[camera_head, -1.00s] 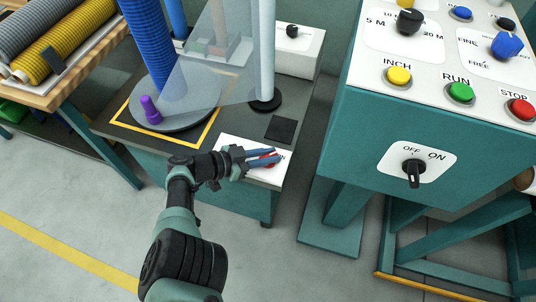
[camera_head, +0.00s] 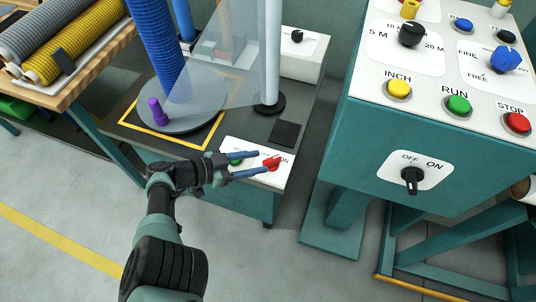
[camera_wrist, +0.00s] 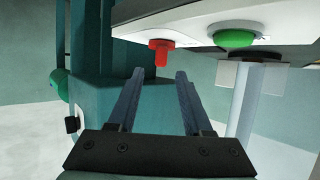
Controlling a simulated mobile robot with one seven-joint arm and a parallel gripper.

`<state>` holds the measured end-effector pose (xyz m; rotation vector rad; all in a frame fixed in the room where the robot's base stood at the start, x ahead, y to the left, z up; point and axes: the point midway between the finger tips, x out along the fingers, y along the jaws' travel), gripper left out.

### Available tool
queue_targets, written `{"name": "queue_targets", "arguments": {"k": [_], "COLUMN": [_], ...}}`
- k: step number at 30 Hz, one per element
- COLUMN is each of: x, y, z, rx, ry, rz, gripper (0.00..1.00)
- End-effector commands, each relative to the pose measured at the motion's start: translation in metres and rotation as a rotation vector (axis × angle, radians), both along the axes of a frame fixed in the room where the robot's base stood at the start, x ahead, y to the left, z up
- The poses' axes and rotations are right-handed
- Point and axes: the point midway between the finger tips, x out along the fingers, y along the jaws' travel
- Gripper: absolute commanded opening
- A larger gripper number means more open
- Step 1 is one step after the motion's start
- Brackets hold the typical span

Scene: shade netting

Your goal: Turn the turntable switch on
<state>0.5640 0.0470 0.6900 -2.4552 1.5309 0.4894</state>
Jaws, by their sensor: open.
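The red switch (camera_head: 272,163) sits on a white panel (camera_head: 227,145) at the front of the turntable's bench, close to an "ON" label. In the wrist view the red switch (camera_wrist: 161,52) shows just beyond the fingertips, roughly centred between them. My gripper (camera_head: 262,161) is open, its two blue fingers spread and pointing right toward the switch. In the wrist view the gripper (camera_wrist: 159,72) has nothing between its fingers. I cannot tell whether a fingertip touches the switch, or its exact setting. The turntable (camera_head: 190,121) carries a blue roll and a purple peg.
A green button (camera_head: 236,161) is beside the switch, partly behind a finger; it also shows in the wrist view (camera_wrist: 235,39). A black pad (camera_head: 285,134) lies behind. A large control cabinet (camera_head: 365,135) with another OFF/ON knob (camera_head: 412,180) stands to the right.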

Motion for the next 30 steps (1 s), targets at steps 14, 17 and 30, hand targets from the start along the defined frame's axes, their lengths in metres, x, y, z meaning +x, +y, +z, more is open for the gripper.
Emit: {"name": "queue_targets", "arguments": {"k": [14,17,30], "x": [-0.029,-0.03,-0.029], "y": [0.059,0.06,0.06], "z": [0.027,0.028,0.028], "rx": [0.0,0.0,0.0], "ry": [0.0,0.0,0.0], "rz": [-0.001,-0.002,-0.001], "gripper": [0.5,0.5,0.5]}}
